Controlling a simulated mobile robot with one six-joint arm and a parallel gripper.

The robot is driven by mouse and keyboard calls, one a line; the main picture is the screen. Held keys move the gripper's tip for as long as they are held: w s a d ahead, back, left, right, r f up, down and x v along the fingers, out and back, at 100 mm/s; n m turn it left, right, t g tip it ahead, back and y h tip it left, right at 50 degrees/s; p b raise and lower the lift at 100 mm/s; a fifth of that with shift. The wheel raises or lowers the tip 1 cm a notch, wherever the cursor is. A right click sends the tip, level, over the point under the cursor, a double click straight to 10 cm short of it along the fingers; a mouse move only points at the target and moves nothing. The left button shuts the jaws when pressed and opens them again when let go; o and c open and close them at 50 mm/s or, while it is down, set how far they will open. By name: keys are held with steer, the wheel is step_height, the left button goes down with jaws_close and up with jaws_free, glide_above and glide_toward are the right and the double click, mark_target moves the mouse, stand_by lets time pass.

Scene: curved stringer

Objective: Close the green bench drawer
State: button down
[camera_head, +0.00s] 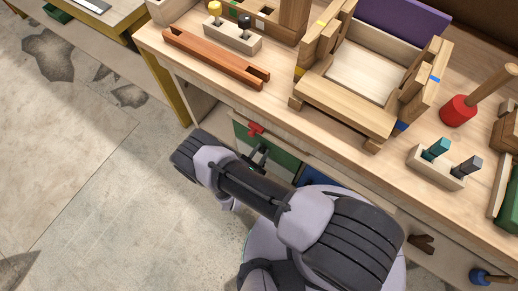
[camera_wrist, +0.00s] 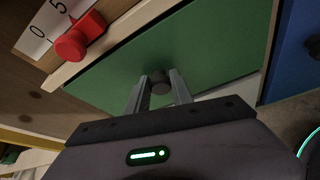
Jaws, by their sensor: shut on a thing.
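The green drawer front (camera_wrist: 215,45) fills the middle of the wrist view. It also shows under the bench top in the head view (camera_head: 283,153), partly hidden by my arm. A round dark knob (camera_wrist: 160,86) stands out from the drawer front. My gripper (camera_wrist: 159,80) is shut on this knob, with one finger on each side. In the head view my gripper (camera_head: 257,157) is in front of the green drawer. How far the drawer stands out from the bench is hard to tell.
A red slider (camera_wrist: 71,45) on a numbered white scale is just left above the drawer. A blue drawer front (camera_wrist: 298,50) is to the right. The bench top (camera_head: 240,96) holds a wooden frame (camera_head: 345,105) and several blocks. Open floor (camera_head: 110,190) lies left.

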steer(key=c, duration=1.1)
jaws_free()
steer(key=shift+s+r, duration=0.1)
steer(key=p+v, duration=0.5)
steer(key=v, duration=1.2)
steer(key=shift+s, duration=0.1)
